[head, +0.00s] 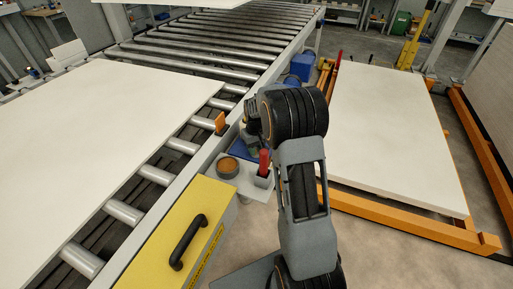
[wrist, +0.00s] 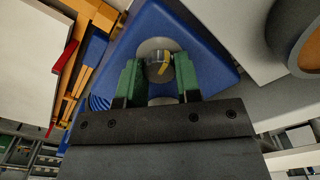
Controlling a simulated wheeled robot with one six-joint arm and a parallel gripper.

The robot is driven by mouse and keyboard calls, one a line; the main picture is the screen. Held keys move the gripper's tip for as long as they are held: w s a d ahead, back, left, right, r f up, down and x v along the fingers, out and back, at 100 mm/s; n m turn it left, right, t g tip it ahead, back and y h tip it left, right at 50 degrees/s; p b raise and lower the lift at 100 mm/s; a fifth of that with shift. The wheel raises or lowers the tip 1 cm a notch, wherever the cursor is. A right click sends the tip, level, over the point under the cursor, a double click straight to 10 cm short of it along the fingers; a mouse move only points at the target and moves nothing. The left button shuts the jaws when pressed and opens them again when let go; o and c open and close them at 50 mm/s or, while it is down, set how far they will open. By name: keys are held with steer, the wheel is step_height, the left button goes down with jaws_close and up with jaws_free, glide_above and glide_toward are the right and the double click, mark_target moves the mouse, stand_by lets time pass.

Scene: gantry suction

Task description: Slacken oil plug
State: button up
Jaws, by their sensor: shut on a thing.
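In the wrist view my gripper (wrist: 158,75) has its two green fingers closed on a round grey plug, the oil plug (wrist: 160,68), which has a yellow stripe. A pale round collar lies behind the plug, on a blue housing (wrist: 205,45). In the head view my arm covers the gripper and the plug; only a bit of the blue housing (head: 243,148) shows left of the arm. I cannot tell whether the plug has turned.
A grey shelf holds a round cup with orange-brown contents (head: 228,167) and a red-handled item (head: 264,162). A yellow box with a black handle (head: 187,241) stands in front. A roller conveyor (head: 182,146) with a large white board (head: 85,150) runs left; an orange-framed board stack (head: 390,135) stands right.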

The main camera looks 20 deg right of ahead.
mark_target(256, 149)
steer(key=o, duration=0.9)
step_height(256, 149, up, 14)
steer(key=shift+f+p, duration=0.1)
steer(key=shift+p, duration=0.65)
